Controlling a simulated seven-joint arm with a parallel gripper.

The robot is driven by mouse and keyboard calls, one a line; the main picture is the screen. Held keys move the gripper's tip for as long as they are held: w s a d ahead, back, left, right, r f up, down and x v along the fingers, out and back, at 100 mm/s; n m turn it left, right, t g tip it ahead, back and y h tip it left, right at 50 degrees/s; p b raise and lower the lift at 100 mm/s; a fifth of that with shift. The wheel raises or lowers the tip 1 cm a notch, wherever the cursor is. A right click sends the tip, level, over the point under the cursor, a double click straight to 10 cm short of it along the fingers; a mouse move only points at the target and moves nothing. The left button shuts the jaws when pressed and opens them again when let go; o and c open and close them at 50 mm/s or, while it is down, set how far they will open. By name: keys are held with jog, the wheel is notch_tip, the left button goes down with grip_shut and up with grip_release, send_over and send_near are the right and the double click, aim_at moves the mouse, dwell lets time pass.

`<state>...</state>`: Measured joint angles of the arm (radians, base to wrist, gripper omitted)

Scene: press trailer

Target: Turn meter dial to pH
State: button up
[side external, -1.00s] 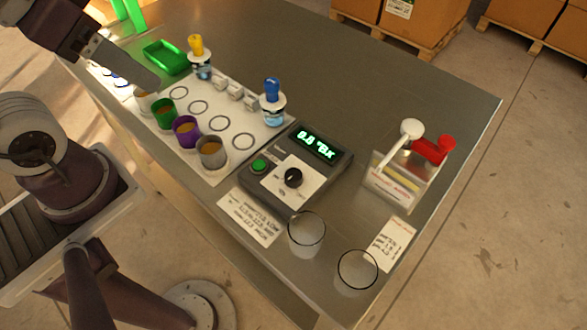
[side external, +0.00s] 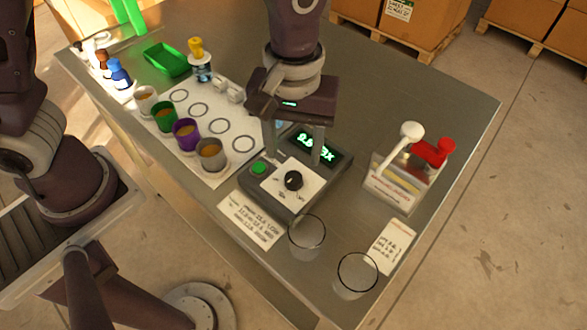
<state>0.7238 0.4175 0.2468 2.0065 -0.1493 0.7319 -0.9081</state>
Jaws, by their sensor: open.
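The meter is a dark grey box (side external: 322,191) on the metal table, with a green-lit display (side external: 301,139) at its back. Its black round dial (side external: 293,180) sits on a white label plate, and a green button (side external: 259,168) is to the left of it. The dial's marks are too small to read. My gripper (side external: 294,153) points down over the back of the meter, behind the dial. Its two fingers are spread with nothing between them, and one partly covers the display. The fingers look apart from the dial.
Several cups stand left of the meter on a white mat (side external: 218,175). Two clear glasses (side external: 306,238) stand in front. A clear holder with white and red-handled tools (side external: 396,185) is at the right. A green tray (side external: 167,59) and yellow-topped bottle (side external: 200,66) are behind.

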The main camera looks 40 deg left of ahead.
aim_at(293, 177)
notch_tip(293, 177, down, 7)
grip_shut()
dwell(0.4)
